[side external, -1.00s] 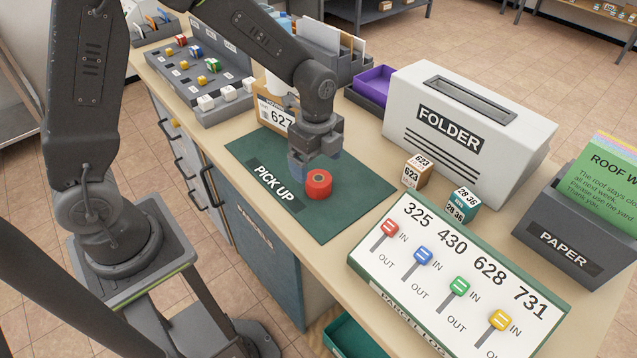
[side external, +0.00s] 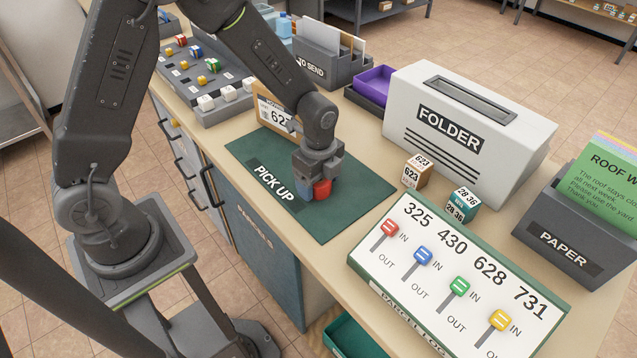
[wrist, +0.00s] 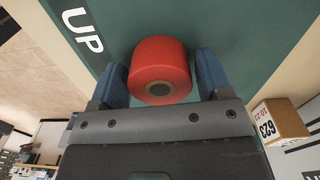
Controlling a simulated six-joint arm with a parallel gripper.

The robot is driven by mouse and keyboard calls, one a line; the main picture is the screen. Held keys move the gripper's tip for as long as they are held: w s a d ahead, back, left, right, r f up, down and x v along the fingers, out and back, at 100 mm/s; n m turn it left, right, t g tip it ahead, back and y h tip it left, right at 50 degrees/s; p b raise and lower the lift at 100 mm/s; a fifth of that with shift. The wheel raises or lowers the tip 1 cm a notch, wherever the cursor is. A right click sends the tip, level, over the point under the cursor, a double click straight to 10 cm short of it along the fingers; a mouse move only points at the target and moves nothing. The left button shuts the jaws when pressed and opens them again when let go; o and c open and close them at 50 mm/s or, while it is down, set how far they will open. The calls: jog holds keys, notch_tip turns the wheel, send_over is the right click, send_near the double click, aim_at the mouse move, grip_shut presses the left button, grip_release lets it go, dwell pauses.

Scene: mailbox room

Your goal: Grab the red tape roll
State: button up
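The red tape roll (side external: 322,189) lies on the green PICK UP mat (side external: 352,205). In the wrist view the red tape roll (wrist: 160,69) sits between the two blue finger pads, its dark core facing the camera. My gripper (side external: 312,190) is down at the mat around the roll, and in the side view it hides part of it. In the wrist view my gripper (wrist: 160,78) is open, with a narrow gap showing between the roll and each pad.
A brown box labelled 623 (side external: 417,171) and a teal cube (side external: 462,204) stand right of the mat. A box labelled 627 (side external: 272,116) stands at its back edge. The FOLDER box (side external: 470,110) and the lever panel (side external: 455,275) lie further right. The mat's right part is clear.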

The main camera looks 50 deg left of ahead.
jog(key=c, duration=0.7)
jog(key=shift+o, duration=0.2)
jog(key=shift+r, duration=0.1)
